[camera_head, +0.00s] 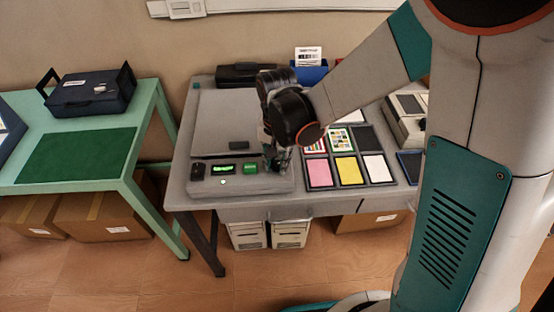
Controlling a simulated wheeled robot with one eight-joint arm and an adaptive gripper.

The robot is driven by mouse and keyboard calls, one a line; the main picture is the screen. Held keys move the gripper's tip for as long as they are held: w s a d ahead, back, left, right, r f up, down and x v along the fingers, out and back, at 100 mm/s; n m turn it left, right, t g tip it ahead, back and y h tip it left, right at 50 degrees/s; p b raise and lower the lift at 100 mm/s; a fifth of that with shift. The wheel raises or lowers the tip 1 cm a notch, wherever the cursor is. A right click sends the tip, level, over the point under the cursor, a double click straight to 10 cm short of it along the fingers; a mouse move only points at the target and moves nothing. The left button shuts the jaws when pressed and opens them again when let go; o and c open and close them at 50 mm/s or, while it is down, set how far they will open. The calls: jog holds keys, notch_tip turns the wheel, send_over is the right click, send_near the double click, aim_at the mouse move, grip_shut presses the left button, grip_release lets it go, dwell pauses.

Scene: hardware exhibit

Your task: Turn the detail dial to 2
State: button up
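A grey flatbed device (222,118) stands on the grey table, with a control panel (235,186) along its front edge. The panel has a small lit green display (223,170), a green button (250,168) to its right and a small dark control (198,170) at its left end. No dial numbers can be read, and I cannot tell which control is the detail dial. My gripper (279,163) points down at the right end of the panel and covers what is there. Its fingers are dark and small, so I cannot see whether they are open or touch anything.
Right of the device, a set of colour cards (349,170) in dark frames lies on the table. A blue box (310,72) and a black case (243,73) stand at the back. A green table (60,187) with a dark blue case (90,92) is at the left.

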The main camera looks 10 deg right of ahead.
aim_at(277, 163)
jog(key=shift+o, duration=1.2)
jog(key=shift+r, duration=0.1)
notch_tip(277, 163, up, 7)
jog(key=shift+r, duration=0.15)
